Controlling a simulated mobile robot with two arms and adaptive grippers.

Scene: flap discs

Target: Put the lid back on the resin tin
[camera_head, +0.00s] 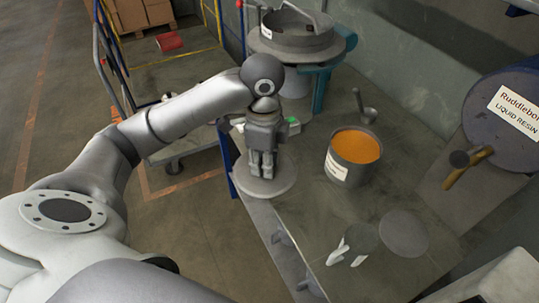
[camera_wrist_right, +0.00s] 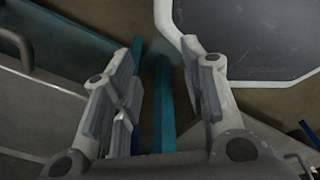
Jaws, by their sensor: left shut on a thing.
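The resin tin (camera_head: 337,171) stands open and upright on the bench, with orange resin (camera_head: 356,146) inside and a pale label on its side. My left gripper (camera_head: 262,177) is left of the tin, pointing down and shut on a round light-grey disc (camera_head: 283,185) that looks like the lid. The disc is roughly level and apart from the tin, over the bench's left edge; how high it is I cannot tell. The grip point is partly hidden by the fingers. My right gripper (camera_wrist_right: 168,100) shows in the right wrist view, open with nothing between its fingers.
A ladle (camera_head: 367,113) stands behind the tin. A flat grey disc (camera_head: 404,234) and a small dark item (camera_head: 363,236) with white parts are nearer. A resin drum (camera_head: 490,125) with a tap is at right. A round machine (camera_head: 296,42) stands at the back.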

